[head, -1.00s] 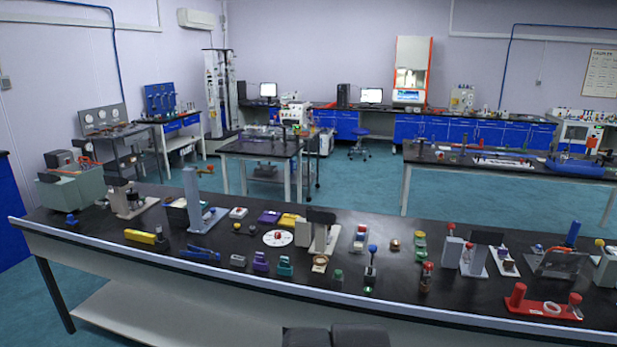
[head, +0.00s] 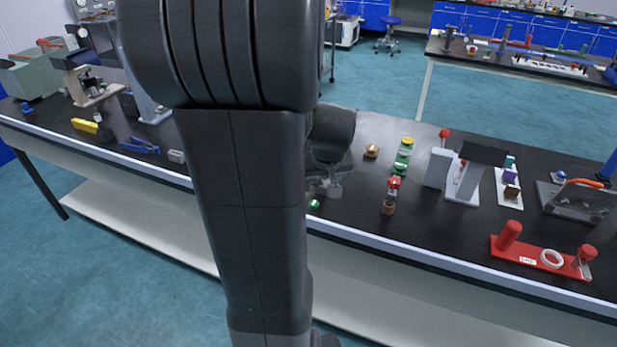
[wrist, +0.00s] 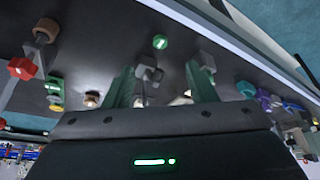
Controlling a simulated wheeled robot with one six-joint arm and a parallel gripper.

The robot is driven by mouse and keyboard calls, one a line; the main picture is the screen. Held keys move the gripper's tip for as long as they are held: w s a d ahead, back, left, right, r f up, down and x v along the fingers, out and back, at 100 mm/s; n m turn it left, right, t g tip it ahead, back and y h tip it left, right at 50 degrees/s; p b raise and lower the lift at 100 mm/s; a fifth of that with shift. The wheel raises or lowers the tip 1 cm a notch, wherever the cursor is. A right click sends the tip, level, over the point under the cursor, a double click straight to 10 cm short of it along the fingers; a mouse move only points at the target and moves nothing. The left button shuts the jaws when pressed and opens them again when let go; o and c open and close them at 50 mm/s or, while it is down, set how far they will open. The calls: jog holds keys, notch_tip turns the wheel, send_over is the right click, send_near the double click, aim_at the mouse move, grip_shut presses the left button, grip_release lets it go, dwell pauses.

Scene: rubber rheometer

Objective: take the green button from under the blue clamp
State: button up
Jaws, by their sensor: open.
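The green button (head: 314,204) lies near the front edge of the black table, just right of my arm in the head view. It also shows in the wrist view (wrist: 160,42), glowing green, beyond my fingertips. My gripper (wrist: 162,82) is open, one greenish finger on each side. A grey metal part (wrist: 150,73), seemingly the clamp's body, shows between the fingers. I cannot tell whether they touch it. The clamp's blue knob is not visible now; my arm and gripper cover that area in the head view.
A red stand (head: 535,255) is farther right. Bare black table lies between them.

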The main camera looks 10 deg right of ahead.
jog(key=x, duration=0.9)
jog(key=shift+w+d+r, duration=0.2)
jog(key=shift+w, duration=0.15)
jog(key=shift+w+a+p+x, duration=0.15)
jog(key=shift+p+x, duration=0.2)
jog(key=shift+x, duration=1)
jog(key=shift+w+a+p+x, duration=0.15)
jog(key=shift+p+x, duration=0.15)
jog(key=shift+x, duration=1)
jog(key=shift+d+r, duration=0.1)
jog(key=shift+r, duration=0.05)
jog(key=c, duration=1)
